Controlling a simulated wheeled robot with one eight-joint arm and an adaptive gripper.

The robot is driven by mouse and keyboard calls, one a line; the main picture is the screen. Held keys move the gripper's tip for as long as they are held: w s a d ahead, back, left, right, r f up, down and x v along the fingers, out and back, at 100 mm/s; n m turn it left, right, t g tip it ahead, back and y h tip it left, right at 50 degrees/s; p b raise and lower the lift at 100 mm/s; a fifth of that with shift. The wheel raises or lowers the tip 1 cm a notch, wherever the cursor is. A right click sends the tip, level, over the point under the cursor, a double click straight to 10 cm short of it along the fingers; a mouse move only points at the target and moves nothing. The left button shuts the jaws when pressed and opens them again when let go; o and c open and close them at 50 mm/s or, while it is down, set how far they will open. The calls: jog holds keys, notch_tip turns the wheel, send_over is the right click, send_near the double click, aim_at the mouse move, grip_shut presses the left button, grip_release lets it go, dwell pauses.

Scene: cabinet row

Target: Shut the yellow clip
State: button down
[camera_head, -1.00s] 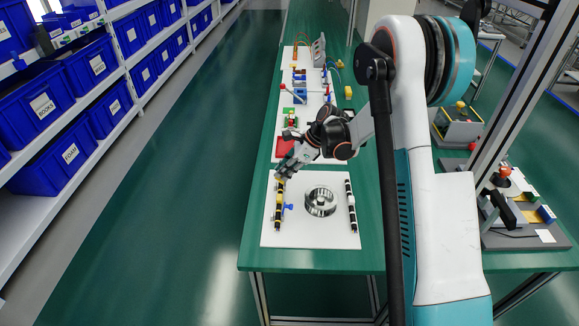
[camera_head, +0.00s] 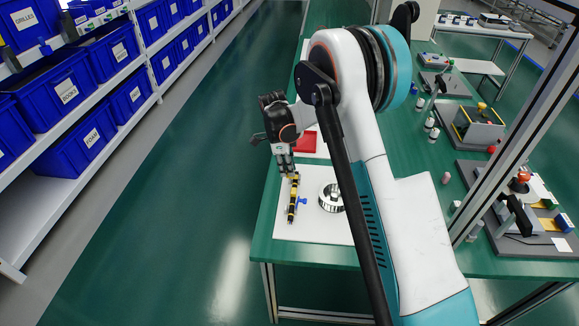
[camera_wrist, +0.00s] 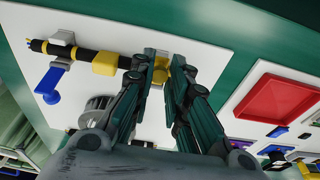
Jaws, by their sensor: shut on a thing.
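The yellow clip (camera_wrist: 161,70) is on the far end of a black and yellow rod (camera_wrist: 84,54) on the white board (camera_wrist: 220,28). My gripper (camera_wrist: 168,66) has its two fingers on either side of the clip, shut on it. The fingers hide much of the clip, so I cannot tell how far it is closed. In the head view, my gripper (camera_head: 287,170) points down at the far end of the rod (camera_head: 293,198), and the yellow clip (camera_head: 292,177) shows just under the fingertips.
Another yellow block (camera_wrist: 105,62) sits on the rod beside the fingers. A blue lever (camera_wrist: 49,84) sticks out from the rod. A silver ring (camera_head: 330,197) stands right of the rod. A red tray (camera_wrist: 279,101) lies on a neighbouring board. My arm hides the board's right part.

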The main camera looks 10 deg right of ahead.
jog(key=c, duration=1.5)
grip_release()
jog(key=shift+f, duration=0.1)
jog(key=shift+c, duration=0.2)
notch_tip(320, 180, up, 12)
jog(key=a, duration=0.2)
jog(key=shift+w, duration=0.4)
jog(key=shift+a+f, duration=0.1)
